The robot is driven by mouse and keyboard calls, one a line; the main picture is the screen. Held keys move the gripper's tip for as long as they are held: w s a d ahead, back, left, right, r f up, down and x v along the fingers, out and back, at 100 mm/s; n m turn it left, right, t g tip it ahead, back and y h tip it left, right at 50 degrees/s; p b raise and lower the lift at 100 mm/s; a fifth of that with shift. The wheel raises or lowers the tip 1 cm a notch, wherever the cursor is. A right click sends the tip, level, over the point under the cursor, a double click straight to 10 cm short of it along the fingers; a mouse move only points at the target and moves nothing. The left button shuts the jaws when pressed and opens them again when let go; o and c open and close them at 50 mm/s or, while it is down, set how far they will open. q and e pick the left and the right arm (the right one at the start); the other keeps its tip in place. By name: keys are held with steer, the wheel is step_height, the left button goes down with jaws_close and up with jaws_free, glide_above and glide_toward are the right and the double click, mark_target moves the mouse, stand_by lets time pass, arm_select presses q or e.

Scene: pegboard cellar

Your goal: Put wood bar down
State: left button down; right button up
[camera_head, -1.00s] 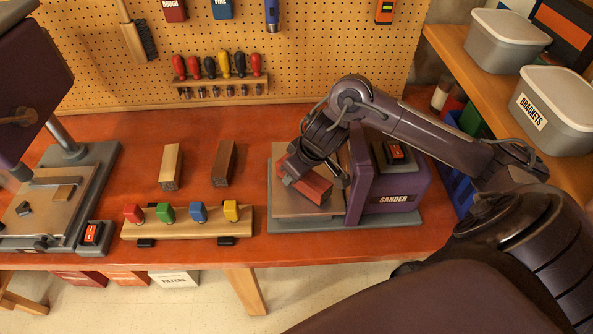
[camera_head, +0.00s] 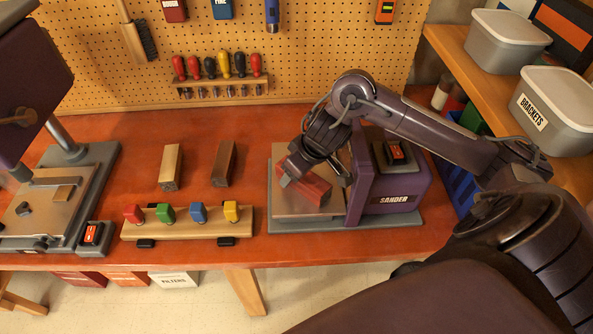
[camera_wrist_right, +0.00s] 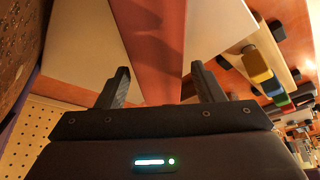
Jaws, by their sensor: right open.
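A reddish wood bar (camera_head: 309,186) lies at a slant on the sander's (camera_head: 391,186) flat table plate (camera_head: 300,207), next to the purple housing. My right gripper (camera_head: 314,179) is over the bar, with its fingers to either side of it. In the right wrist view the bar (camera_wrist_right: 152,45) runs between the two finger tips of the gripper (camera_wrist_right: 160,85), with gaps on both sides, so the jaws are open. Two more wood bars, one light (camera_head: 171,166) and one dark brown (camera_head: 223,163), lie on the bench to the left. My left gripper is not seen.
A strip with coloured clamps (camera_head: 187,221) lies along the bench's front edge. A drill-press-like machine (camera_head: 50,205) stands at the left. A screwdriver rack (camera_head: 218,84) hangs on the pegboard behind. Grey bins (camera_head: 507,41) sit on the right shelf.

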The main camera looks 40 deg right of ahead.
mark_target(311, 181)
steer(key=a+p+v, duration=0.1)
steer(key=p+v, duration=0.1)
steer(key=v, duration=0.8)
steer(key=shift+s+d+r, duration=0.2)
steer(key=shift+d+r, duration=0.1)
steer(key=shift+d, duration=0.2)
steer(key=shift+f, duration=0.1)
